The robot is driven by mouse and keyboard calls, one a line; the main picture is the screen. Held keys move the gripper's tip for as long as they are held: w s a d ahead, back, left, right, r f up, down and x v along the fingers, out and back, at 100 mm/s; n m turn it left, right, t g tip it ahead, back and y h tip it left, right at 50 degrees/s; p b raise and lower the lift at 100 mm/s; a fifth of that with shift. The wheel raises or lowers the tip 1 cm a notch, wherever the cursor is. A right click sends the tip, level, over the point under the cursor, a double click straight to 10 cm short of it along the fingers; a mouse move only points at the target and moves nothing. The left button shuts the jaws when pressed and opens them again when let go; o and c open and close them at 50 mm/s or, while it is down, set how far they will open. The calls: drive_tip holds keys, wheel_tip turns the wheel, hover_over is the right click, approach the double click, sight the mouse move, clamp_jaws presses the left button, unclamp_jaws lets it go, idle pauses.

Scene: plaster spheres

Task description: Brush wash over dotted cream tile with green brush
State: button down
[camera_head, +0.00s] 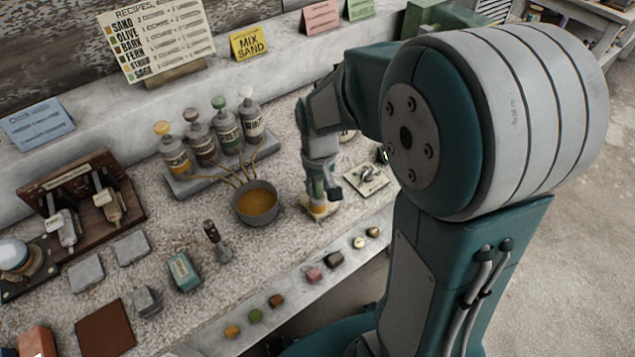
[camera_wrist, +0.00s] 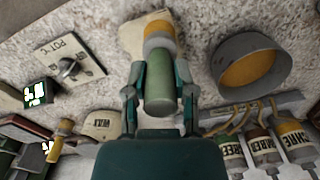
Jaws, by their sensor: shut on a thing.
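My gripper (camera_wrist: 159,98) is shut on a green-handled brush (camera_wrist: 160,80) with a grey ferrule and ochre-coloured bristles. The bristle end is at a cream tile (camera_wrist: 131,38) lying on the bench; I cannot tell whether it touches. The brush hides part of the tile, and no dots can be made out. In the head view my gripper (camera_head: 319,182) points down over the tile (camera_head: 322,215), right of the bowl. The grey bowl (camera_head: 240,212) of ochre wash also shows in the wrist view (camera_wrist: 222,72).
Several labelled bottles (camera_head: 228,130) stand in a rack behind the bowl, with tubes running to it. A plate with a knob (camera_head: 367,177) lies right of my gripper. A dark-handled tool (camera_head: 215,240) stands left of the bowl. Small coloured lumps (camera_head: 314,274) line the front ledge.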

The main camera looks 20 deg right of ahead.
drive_tip(key=shift+f, duration=0.2)
drive_tip(key=shift+s, duration=0.1)
drive_tip(key=shift+s+d, duration=0.3)
drive_tip(key=shift+s, duration=0.5)
drive_tip(key=shift+w+a, duration=0.3)
drive_tip(key=shift+w, duration=0.6)
drive_tip(key=shift+w+a, duration=0.3)
drive_tip(key=shift+w, duration=0.6)
drive_tip(key=shift+s+d, duration=0.3)
drive_tip(key=shift+s, duration=0.6)
drive_tip(key=shift+s+d, duration=0.3)
drive_tip(key=shift+s, duration=0.6)
drive_tip(key=shift+w, duration=0.1)
